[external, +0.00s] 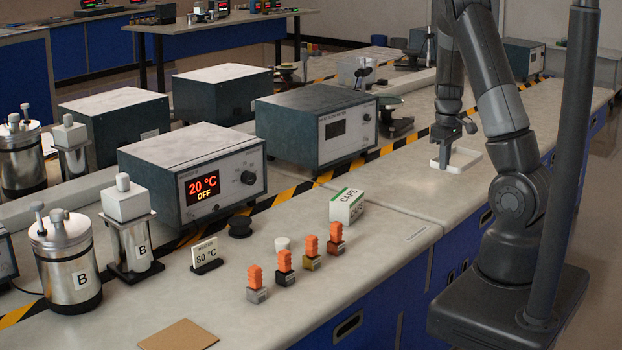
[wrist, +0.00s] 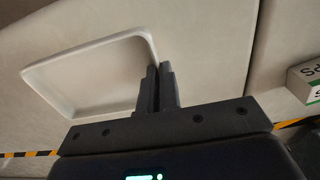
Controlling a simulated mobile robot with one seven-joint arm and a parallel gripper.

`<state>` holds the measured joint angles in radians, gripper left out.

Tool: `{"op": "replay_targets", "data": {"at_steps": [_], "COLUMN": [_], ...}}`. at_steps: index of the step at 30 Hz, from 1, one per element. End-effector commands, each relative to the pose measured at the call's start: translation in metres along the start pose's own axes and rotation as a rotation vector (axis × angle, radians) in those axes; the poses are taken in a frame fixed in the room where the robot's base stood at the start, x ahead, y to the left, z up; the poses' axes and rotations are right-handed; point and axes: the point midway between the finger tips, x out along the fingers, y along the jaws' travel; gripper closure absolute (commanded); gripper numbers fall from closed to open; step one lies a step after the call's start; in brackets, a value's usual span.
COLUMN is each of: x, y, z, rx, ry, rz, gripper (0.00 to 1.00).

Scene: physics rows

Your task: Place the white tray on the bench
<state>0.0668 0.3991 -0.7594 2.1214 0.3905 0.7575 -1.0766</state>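The white tray (external: 468,164) is a shallow, rimmed rectangle at the right part of the bench (external: 415,205) in the external view. It is level, at or just above the bench top; I cannot tell whether it touches. My gripper (external: 446,164) points down at the tray's near-left side. In the wrist view the tray (wrist: 90,72) lies left of the fingers, and its wall runs in between the fingertips (wrist: 159,68). The fingers are close together on that wall. The exact contact is partly hidden by the fingers.
A black-and-yellow striped line (external: 400,143) runs along the bench behind the tray. A grey instrument box (external: 320,125) and a CAPS box (external: 347,205) stand to the left. Orange-topped blocks (external: 310,250) stand nearer the front. Bench around the tray is clear.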

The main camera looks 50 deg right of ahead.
Motion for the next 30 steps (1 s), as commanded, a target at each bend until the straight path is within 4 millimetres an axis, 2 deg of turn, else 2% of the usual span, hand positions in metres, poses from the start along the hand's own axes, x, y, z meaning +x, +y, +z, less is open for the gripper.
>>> {"op": "replay_targets", "data": {"at_steps": [3, 9, 11, 20, 30], "x": [0.015, 0.026, 0.029, 0.065, 0.068], "y": [-0.011, -0.019, -0.02, -0.02, -0.02], "z": [-0.022, -0.041, -0.042, -0.041, -0.042], "rx": [-0.002, 0.002, 0.002, 0.002, 0.001], "ry": [-0.003, 0.001, 0.0, -0.001, 0.001], "rz": [0.002, 0.001, 0.001, 0.001, 0.001], "gripper": [1.0, 1.0, 1.0, 1.0, 1.0]}}
